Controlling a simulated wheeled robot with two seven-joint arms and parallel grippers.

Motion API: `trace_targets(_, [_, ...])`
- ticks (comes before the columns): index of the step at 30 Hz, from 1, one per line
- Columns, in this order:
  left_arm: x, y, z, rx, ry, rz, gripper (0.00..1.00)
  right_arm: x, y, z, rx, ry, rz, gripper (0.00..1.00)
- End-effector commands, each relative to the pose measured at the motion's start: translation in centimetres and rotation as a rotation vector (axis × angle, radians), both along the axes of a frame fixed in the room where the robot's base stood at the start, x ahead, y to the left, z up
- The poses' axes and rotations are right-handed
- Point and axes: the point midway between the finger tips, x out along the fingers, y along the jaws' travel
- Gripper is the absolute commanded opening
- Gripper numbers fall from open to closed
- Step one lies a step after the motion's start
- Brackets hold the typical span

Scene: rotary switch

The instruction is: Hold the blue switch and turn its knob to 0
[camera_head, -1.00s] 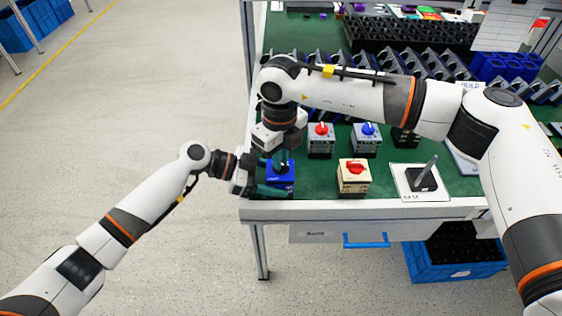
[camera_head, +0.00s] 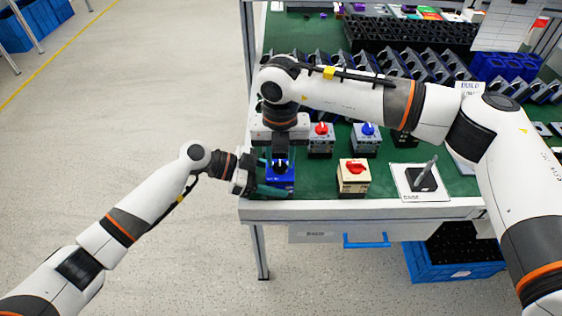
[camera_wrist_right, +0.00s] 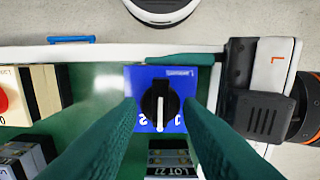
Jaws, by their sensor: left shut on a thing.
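The blue switch (camera_head: 280,187) stands at the table's front left corner, with a black knob (camera_wrist_right: 160,103) on its top face. The knob's handle lies upright in the right wrist view, and its white line points toward the picture's bottom. Partly visible white numerals flank that end. My left gripper (camera_head: 270,180) is shut on the blue switch from the left, with its teal fingers along the switch's sides. My right gripper (camera_head: 281,158) is above the switch, pointing down. Its teal fingers (camera_wrist_right: 160,112) are open, one on each side of the knob, with gaps to it.
A grey switch with a red knob (camera_head: 320,140) stands behind the blue switch. A beige switch (camera_head: 353,178) stands to its right. Another grey switch (camera_head: 365,138) has a blue knob. A base plate with a lever (camera_head: 422,180) is further right. The table edge (camera_head: 350,210) is close in front.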

Motion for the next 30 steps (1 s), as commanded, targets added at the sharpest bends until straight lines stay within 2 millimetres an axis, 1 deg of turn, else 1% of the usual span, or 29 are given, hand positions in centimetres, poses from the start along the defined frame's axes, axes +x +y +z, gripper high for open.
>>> trace_targets(5, [0.0,0.0,-0.1,0.001,0.001,-0.001,0.34,0.0,0.0,0.1,0.0,-0.001,0.001,0.33])
trace_targets(8, [0.0,0.0,-0.1,0.001,0.001,-0.001,0.34,0.0,0.0,0.6,0.001,-0.001,0.001,0.33])
trace_targets(24, [0.0,0.0,-0.1,0.001,0.001,-0.001,0.34,0.0,0.0,4.8,0.001,-0.001,0.002,0.33])
trace_targets(30, [0.0,0.0,-0.1,0.001,0.001,-0.001,0.34,0.0,0.0,5.0,0.0,0.001,0.003,0.33])
